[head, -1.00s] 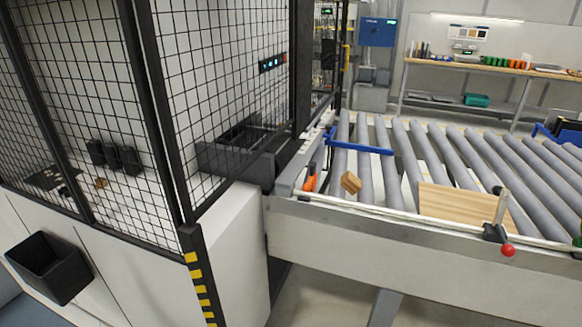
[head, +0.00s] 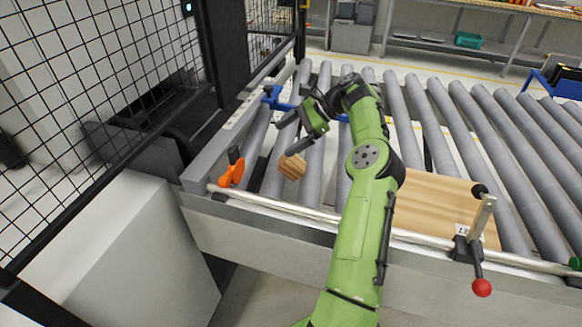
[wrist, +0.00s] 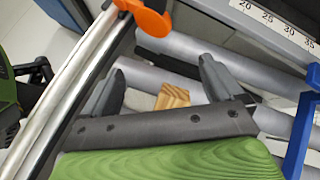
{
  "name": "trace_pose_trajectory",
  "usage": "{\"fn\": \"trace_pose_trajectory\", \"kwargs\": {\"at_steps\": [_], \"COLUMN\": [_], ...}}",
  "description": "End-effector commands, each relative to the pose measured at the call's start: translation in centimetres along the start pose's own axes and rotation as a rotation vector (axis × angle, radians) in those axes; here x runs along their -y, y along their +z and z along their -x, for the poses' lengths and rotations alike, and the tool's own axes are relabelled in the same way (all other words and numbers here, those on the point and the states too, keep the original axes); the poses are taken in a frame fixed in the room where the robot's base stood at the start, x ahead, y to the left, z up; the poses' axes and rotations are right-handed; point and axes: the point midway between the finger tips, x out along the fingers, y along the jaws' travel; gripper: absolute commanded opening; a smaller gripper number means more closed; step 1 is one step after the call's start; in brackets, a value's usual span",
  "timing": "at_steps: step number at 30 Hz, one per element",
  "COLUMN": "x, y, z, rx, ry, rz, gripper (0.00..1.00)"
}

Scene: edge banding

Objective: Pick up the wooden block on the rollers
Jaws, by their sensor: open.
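The small wooden block (head: 292,166) rests on the grey rollers near the left end of the conveyor in the head view. It also shows in the wrist view (wrist: 173,97), between and beyond the two fingers. My gripper (head: 290,137) is open and empty, above and slightly behind the block in the head view. In the wrist view the fingers of my gripper (wrist: 160,80) stand well apart, and the block's lower part is hidden behind the gripper body. I see no contact between fingers and block.
An orange-handled tool (head: 232,172) is at the conveyor's left edge, close to the block. A blue bar (head: 280,104) crosses the rollers behind. A large wooden board (head: 435,205) lies right of my arm, beside a red-knobbed lever (head: 480,270). A mesh fence (head: 100,90) stands left.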

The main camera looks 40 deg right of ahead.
Motion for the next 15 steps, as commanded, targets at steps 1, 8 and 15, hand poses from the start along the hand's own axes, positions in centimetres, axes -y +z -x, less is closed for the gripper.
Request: {"fn": "trace_pose_trajectory", "kwargs": {"at_steps": [1,8,15], "x": [-0.5,-3.4,-2.5], "y": [-4.3,-12.7,-12.4], "z": [2.1,6.5,3.0], "rx": [0.075,0.252,0.255], "ry": [-0.081,-0.251,-0.249], "rz": [-0.13,-0.419,-0.424], "gripper": [0.94,0.94,0.94]}}
